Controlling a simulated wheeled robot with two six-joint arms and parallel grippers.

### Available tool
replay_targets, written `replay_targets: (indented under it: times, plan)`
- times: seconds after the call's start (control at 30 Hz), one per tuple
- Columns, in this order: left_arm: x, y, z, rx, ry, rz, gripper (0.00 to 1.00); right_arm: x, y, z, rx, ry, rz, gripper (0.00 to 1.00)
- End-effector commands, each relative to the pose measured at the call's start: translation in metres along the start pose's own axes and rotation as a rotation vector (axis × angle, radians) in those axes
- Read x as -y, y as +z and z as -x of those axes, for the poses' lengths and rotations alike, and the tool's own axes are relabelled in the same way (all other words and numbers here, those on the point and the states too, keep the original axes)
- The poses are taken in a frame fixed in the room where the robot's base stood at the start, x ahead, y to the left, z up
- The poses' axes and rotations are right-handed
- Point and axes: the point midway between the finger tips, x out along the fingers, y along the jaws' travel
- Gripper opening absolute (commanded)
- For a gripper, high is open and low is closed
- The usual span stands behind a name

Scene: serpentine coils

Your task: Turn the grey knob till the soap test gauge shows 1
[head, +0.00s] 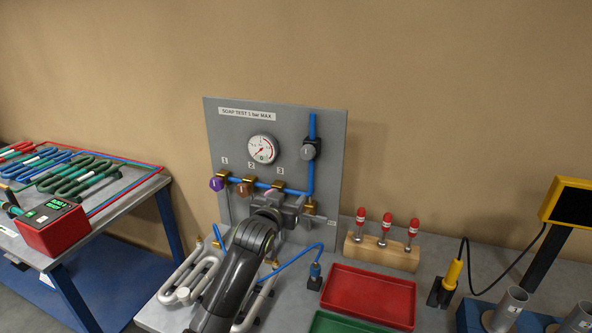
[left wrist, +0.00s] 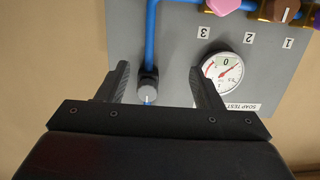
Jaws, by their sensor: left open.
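The grey knob (head: 308,150) sits on the blue pipe at the panel's upper right. In the left wrist view, which is upside down, the grey knob (left wrist: 146,93) with a pale mark shows between my fingers, nearer the left one. The soap test gauge (head: 262,149) is a round white dial left of the knob; its needle points lower left in the head view. The gauge (left wrist: 222,70) is partly hidden by a finger in the wrist view. My left gripper (head: 292,204) is open and empty in front of the lower panel; its fingers (left wrist: 160,72) do not visibly touch the knob.
Purple (head: 216,184) and brown (head: 243,189) valve knobs and a partly hidden pink one line the lower pipe. Coils (head: 187,280), a red tray (head: 370,296) and a wooden block (head: 382,252) with red-capped pieces stand on the bench. A side table (head: 130,205) is left.

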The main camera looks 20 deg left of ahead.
Motion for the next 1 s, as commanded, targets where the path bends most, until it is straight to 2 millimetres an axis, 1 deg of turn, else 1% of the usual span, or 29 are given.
replay_targets:
  times: [0.03, 0.1, 0.2, 0.3, 0.37, 0.47, 0.63, 0.8, 1.0]
  plan:
    - [-0.005, -0.028, -0.008, -0.047, 0.009, 0.002, 0.6, -0.001, -0.001, 0.002, 0.0, 0.001, 0.001, 0.54]
    - [-0.009, -0.052, -0.014, -0.093, 0.019, 0.006, 0.6, -0.002, -0.001, 0.003, 0.0, 0.002, 0.001, 0.54]
    - [-0.013, -0.073, -0.019, -0.133, 0.027, 0.01, 0.6, -0.002, -0.001, 0.003, -0.001, 0.002, 0.001, 0.54]
    - [-0.015, -0.079, -0.024, -0.148, 0.03, 0.01, 0.6, -0.002, -0.001, 0.0, -0.001, 0.002, 0.001, 0.54]
    - [-0.015, -0.079, -0.029, -0.149, 0.031, 0.01, 0.6, -0.001, 0.0, -0.005, -0.001, 0.002, 0.001, 0.54]
    - [-0.015, -0.078, -0.042, -0.149, 0.03, 0.009, 0.6, -0.001, 0.001, -0.017, -0.001, 0.002, 0.001, 0.54]
    - [-0.016, -0.081, -0.07, -0.148, 0.03, 0.009, 0.6, 0.001, 0.003, -0.038, -0.001, 0.002, 0.001, 0.54]
    - [-0.017, -0.088, -0.091, -0.147, 0.03, 0.01, 0.6, 0.002, 0.003, -0.044, -0.003, 0.002, 0.001, 0.54]
    - [-0.017, -0.09, -0.104, -0.146, 0.03, 0.011, 0.6, 0.002, 0.003, -0.05, -0.003, 0.002, 0.001, 0.54]
